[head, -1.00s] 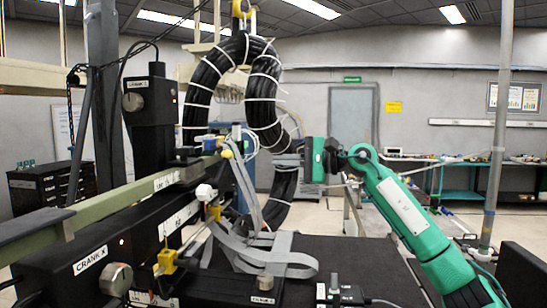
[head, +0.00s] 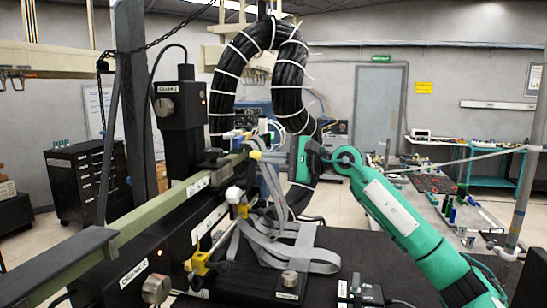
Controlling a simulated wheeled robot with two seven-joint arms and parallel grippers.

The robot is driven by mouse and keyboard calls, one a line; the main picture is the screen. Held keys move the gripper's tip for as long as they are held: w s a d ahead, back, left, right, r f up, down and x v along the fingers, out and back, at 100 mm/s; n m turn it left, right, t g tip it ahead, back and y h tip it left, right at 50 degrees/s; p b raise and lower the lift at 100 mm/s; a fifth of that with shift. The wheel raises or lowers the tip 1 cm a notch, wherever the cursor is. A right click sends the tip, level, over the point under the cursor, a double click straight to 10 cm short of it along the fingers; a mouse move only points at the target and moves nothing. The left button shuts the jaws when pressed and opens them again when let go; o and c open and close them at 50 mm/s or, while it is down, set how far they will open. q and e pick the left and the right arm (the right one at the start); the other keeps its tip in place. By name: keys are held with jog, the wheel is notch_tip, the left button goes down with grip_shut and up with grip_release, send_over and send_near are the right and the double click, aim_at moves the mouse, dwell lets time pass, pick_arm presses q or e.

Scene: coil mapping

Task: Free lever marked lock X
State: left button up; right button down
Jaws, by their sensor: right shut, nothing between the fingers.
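My right gripper (head: 280,157) comes in from the right on the green arm, shut and empty, its narrow fingers pointing left. Its tips are close to a yellow-ended part (head: 256,154) at the far end of the rail; I cannot tell whether they touch. A yellow lever-like fitting (head: 198,264) sits low on the front of the black machine, with another yellow fitting (head: 239,210) farther back. No label reading lock X is legible, so I cannot tell which part it marks. My left gripper is not in view.
A thick black cable coil (head: 228,75) with white ties hangs behind. Grey straps (head: 300,250) lie on the dark table. A crank knob (head: 156,288) stands at front left, and a small knobbed box (head: 288,288) near the table's front. An olive rail (head: 150,212) runs along the machine.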

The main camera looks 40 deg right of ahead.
jog(key=shift+s, duration=0.1)
jog(key=shift+s+a+r+n+b, duration=0.1)
jog(key=shift+a+r+n+b, duration=0.1)
jog(key=shift+n+b, duration=0.3)
jog(key=shift+b, duration=0.3)
jog(key=shift+s+a+r+n+t+b, duration=0.15)
jog(key=shift+s+a+r+n+b, duration=0.2)
jog(key=shift+n+b, duration=0.55)
jog(key=shift+s+a+r+n+t+b, duration=0.1)
jog(key=shift+s+a+r+n+b, duration=0.25)
jog(key=shift+n+b, duration=0.55)
jog(key=shift+s+a+r+n+t+b, duration=0.2)
jog(key=shift+s+a+n+b, duration=0.25)
jog(key=shift+n+b, duration=0.4)
jog(key=shift+a, duration=0.1)
